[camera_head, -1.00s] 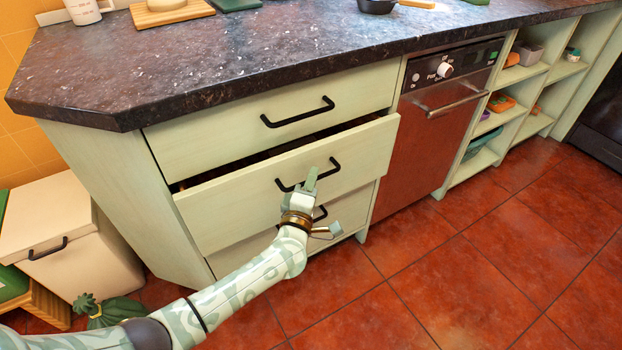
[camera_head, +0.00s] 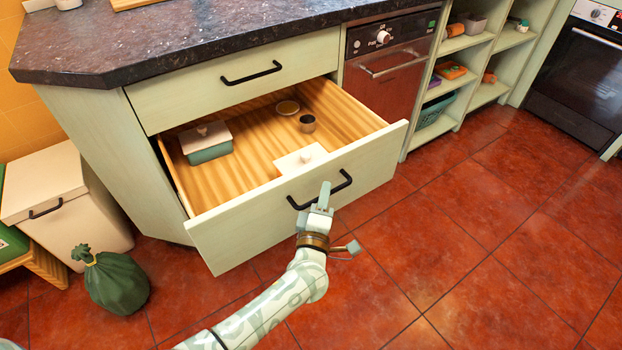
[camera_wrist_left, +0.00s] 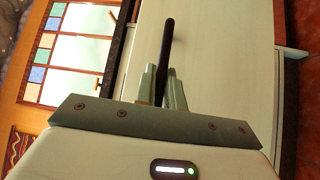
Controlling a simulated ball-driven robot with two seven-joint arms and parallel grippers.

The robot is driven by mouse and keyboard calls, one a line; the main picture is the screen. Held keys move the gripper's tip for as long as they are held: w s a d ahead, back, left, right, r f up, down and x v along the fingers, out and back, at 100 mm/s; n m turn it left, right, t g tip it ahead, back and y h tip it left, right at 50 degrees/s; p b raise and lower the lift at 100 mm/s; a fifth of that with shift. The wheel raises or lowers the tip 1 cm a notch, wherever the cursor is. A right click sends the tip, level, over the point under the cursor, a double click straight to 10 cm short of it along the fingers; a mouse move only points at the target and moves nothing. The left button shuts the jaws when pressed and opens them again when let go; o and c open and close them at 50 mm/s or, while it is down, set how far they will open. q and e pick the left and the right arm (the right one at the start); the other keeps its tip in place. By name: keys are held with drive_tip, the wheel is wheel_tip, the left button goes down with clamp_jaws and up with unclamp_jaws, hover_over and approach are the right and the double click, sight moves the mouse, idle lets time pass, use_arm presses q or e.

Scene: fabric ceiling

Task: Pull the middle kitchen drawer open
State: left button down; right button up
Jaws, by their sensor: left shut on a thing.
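The middle kitchen drawer (camera_head: 250,222) stands far open below the counter in the head view. Its black bar handle (camera_head: 337,191) runs across the front panel. My left gripper (camera_head: 324,198) is shut on this handle. In the left wrist view, the black handle (camera_wrist_left: 165,52) passes between the fingers of my left gripper (camera_wrist_left: 163,88). Inside the drawer are a teal box with a pale lid (camera_head: 205,143), a small dark-rimmed cup (camera_head: 307,123), a round flat lid (camera_head: 287,107) and a white-lidded container (camera_head: 300,158). The open drawer hides the bottom drawer. My right gripper is not in view.
The top drawer (camera_head: 180,98) is shut under the dark countertop (camera_head: 180,45). A dishwasher (camera_head: 388,65) and open shelves (camera_head: 490,92) stand to the right. A dark green bag (camera_head: 115,283) and a pale bin (camera_head: 70,200) are at left. The red tiled floor at right is clear.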

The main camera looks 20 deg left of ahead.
use_arm(q)
drive_tip(key=s+d, duration=0.4)
drive_tip(key=d, duration=0.1)
drive_tip(key=shift+s+d+p, duration=0.15)
drive_tip(key=shift+p, duration=0.2)
drive_tip(key=shift+f, duration=0.1)
drive_tip(key=c, duration=1.5)
unclamp_jaws()
